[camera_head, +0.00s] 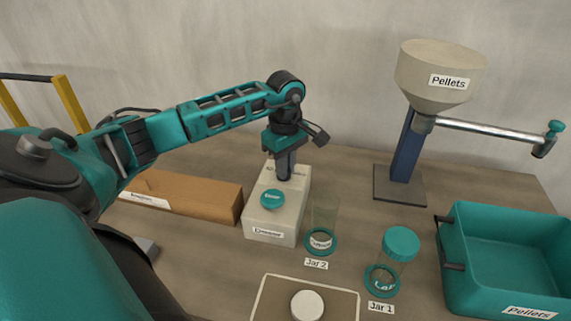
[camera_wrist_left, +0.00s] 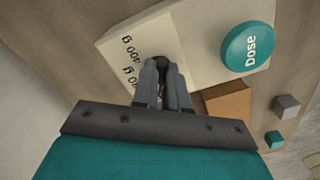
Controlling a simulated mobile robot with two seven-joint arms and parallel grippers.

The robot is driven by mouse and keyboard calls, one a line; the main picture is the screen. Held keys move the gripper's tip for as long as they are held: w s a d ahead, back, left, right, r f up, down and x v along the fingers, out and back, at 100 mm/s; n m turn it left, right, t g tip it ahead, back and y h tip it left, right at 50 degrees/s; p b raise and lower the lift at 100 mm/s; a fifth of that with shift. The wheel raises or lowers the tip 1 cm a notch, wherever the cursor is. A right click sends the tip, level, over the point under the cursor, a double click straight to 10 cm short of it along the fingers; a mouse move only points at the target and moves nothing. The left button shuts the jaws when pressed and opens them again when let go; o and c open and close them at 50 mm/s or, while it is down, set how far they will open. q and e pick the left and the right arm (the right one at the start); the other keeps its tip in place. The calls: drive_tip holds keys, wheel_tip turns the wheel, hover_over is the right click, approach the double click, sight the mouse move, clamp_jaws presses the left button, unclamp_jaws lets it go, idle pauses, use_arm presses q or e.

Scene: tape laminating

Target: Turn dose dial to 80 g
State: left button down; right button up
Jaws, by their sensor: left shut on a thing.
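The doser (camera_head: 270,234) is a cream box on the table with a round teal Dose button (camera_head: 272,198) on top; the button also shows in the wrist view (camera_wrist_left: 248,46). My left gripper (camera_head: 284,178) reaches down from above onto the far end of the doser top. In the wrist view its fingertips (camera_wrist_left: 163,66) are shut on the small dark dose dial (camera_wrist_left: 160,63), mostly hidden between them. Black gram marks (camera_wrist_left: 131,62) are printed beside the dial, rotated and partly covered. I cannot read where the dial points. My right gripper is not in view.
Jar 2 (camera_head: 325,213) stands right of the doser, Jar 1 (camera_head: 384,280) with a teal lid (camera_head: 401,243) further right. A pellet hopper (camera_head: 440,75) stands behind, a teal pellet bin (camera_head: 510,290) at right. A brown box (camera_head: 190,195) lies left of the doser.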

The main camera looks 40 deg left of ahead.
use_arm(q)
drive_tip(key=shift+m+b, duration=0.35)
drive_tip(key=shift+m, duration=0.25)
drive_tip(key=shift+s+f+m+b, duration=0.1)
drive_tip(key=shift+m+b, duration=0.3)
drive_tip(key=shift+m, duration=0.5)
drive_tip(key=m+b, duration=0.1)
drive_tip(key=m, duration=0.1)
drive_tip(key=shift+a+m, duration=0.1)
drive_tip(key=shift+m, duration=0.2)
drive_tip(key=shift+s+m, duration=0.1)
drive_tip(key=shift+m, duration=0.8)
drive_tip(key=shift+m+b, duration=0.55)
drive_tip(key=shift+m, duration=0.55)
drive_tip(key=shift+a+m, duration=0.1)
drive_tip(key=shift+m, duration=0.6)
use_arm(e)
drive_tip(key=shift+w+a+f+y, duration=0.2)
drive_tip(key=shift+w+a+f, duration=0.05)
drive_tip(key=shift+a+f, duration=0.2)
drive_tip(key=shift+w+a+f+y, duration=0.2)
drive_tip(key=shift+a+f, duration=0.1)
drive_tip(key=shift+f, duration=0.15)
use_arm(q)
drive_tip(key=shift+s, duration=0.1)
drive_tip(key=c, duration=1.2)
unclamp_jaws()
